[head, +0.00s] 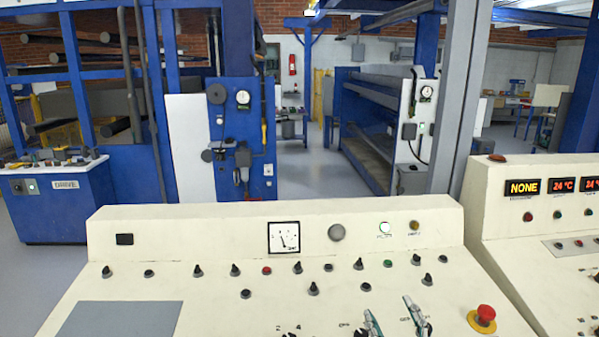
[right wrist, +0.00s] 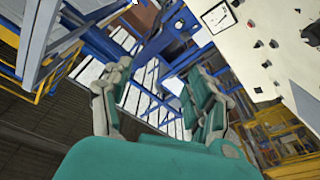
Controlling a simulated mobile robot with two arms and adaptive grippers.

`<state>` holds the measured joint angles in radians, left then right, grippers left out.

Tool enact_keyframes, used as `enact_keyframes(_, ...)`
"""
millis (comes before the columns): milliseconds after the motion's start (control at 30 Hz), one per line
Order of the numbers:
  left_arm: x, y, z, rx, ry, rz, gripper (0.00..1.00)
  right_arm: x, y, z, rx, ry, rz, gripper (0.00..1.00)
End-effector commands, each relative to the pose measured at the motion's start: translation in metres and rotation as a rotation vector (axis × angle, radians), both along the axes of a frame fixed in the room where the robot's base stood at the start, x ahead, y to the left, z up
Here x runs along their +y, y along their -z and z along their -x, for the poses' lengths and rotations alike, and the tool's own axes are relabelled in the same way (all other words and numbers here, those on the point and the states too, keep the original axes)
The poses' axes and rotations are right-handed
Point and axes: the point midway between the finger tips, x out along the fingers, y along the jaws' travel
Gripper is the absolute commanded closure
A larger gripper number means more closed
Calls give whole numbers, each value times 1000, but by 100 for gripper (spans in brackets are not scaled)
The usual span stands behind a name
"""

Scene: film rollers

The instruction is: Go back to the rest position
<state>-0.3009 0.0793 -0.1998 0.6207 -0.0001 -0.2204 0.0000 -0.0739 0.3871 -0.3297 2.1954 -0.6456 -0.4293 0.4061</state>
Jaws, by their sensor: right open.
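My right gripper (head: 394,318) shows at the bottom edge of the head view, right of centre, in front of the cream control console (head: 200,222). Only its two green and grey fingertips show there, spread apart. In the right wrist view, the gripper (right wrist: 157,88) has its two fingers wide apart, with nothing between them. The console panel (right wrist: 275,30) shows at the upper right of that view, tilted. My left gripper is not in view.
The console has several black knobs, a gauge (head: 284,237) and a red emergency button (head: 485,315) close right of the gripper. A second console (head: 530,240) with lit displays stands at the right. Blue machines (head: 235,150) stand behind, with open grey floor (head: 310,170) between them.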

Motion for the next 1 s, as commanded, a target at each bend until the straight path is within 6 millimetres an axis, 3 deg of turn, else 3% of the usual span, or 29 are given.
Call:
enact_keyframes(33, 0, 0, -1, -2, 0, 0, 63, -17, 31, 12, 134, 85, -58, 41)
enact_keyframes(133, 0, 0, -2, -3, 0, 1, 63, -43, 92, 45, 418, 223, -133, 41)
enact_keyframes(200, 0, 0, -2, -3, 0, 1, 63, -52, 130, 76, 604, 283, -164, 41)
enact_keyframes(300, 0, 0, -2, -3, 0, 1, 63, -55, 169, 118, 822, 327, -190, 41)
enact_keyframes(500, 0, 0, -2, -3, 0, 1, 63, -50, 212, 190, 1138, 344, -208, 41)
enact_keyframes(733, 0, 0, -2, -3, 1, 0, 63, -37, 233, 264, 1422, 310, -215, 41)
enact_keyframes(1000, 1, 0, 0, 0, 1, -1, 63, -34, 305, 250, 1459, 313, -203, 41)
